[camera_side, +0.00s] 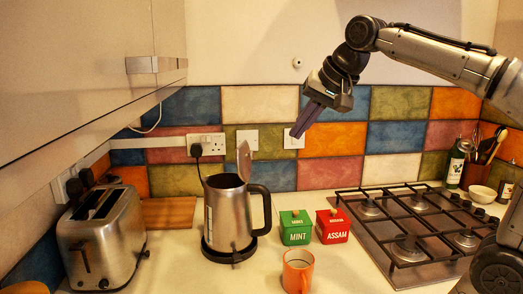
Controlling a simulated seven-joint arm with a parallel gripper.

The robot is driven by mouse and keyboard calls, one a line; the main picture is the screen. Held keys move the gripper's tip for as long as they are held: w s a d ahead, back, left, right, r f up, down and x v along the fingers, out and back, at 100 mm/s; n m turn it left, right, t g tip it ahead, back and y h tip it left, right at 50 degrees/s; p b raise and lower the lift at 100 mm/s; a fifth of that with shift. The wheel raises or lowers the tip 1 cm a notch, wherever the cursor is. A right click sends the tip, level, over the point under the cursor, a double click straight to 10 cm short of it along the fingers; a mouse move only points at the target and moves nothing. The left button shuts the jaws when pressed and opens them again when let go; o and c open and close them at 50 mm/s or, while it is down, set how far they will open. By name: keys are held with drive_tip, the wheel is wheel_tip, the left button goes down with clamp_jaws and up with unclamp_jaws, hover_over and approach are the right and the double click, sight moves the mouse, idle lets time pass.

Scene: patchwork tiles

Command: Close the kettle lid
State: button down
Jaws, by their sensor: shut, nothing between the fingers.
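A brushed-steel kettle (228,215) with a black handle stands upright on its dark base on the counter, left of centre. Its lid (244,161) stands up, open, at the back of the rim. My gripper (296,134) is to the right of the lid and higher, in front of the tiled wall. It is apart from the kettle, angled down to the left. Its purple fingers are shut and hold nothing.
A green mint tin (296,228) and a red Assam tin (332,227) stand right of the kettle, with an orange mug (298,270) in front. A toaster (103,238) is at left, a gas hob (410,228) at right. A cupboard (70,70) overhangs the left side.

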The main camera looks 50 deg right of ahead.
drive_tip(key=w+d+m, duration=0.1)
drive_tip(key=w+d, duration=0.3)
drive_tip(key=w, duration=0.1)
approach(248, 160)
drive_tip(key=shift+h, duration=0.4)
drive_tip(key=shift+w+d+f, duration=0.2)
drive_tip(key=shift+w+f, duration=0.05)
drive_tip(key=shift+f, duration=0.45)
drive_tip(key=shift+w+d+f, duration=0.25)
drive_tip(key=shift+f, duration=0.45)
drive_tip(key=shift+w+d+f, duration=0.2)
drive_tip(key=shift+w+f, duration=0.1)
drive_tip(key=shift+f, duration=0.4)
drive_tip(key=shift+w+g, duration=0.1)
drive_tip(key=shift+g, duration=0.2)
